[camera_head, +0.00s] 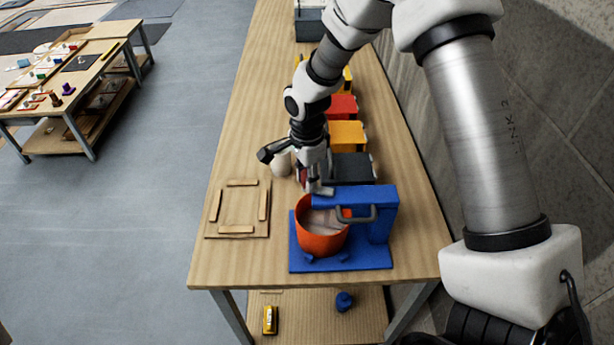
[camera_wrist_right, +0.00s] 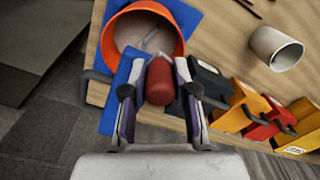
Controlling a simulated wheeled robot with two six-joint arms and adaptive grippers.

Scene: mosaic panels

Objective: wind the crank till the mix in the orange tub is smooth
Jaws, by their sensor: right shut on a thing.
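The orange tub (camera_head: 320,243) stands on the blue mixer stand (camera_head: 378,220) near the front end of the bench. A pale mix (camera_wrist_right: 142,32) with a thin stirrer in it shows inside the tub in the wrist view; its smoothness is hard to judge. The red crank knob (camera_wrist_right: 160,82) sits between the fingers of my right gripper (camera_wrist_right: 159,90), which is shut on it. In the head view my right gripper (camera_head: 318,182) is above the far side of the tub, at the stand's top arm, and mostly hides the crank. My left gripper is out of view.
A white cup (camera_head: 281,164) stands left of my right gripper. Dark (camera_head: 352,168), orange (camera_head: 347,135) and red (camera_head: 343,106) bins line the bench behind the stand. A wooden panel with strips (camera_head: 238,209) lies left of the tub. A wall runs along the right.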

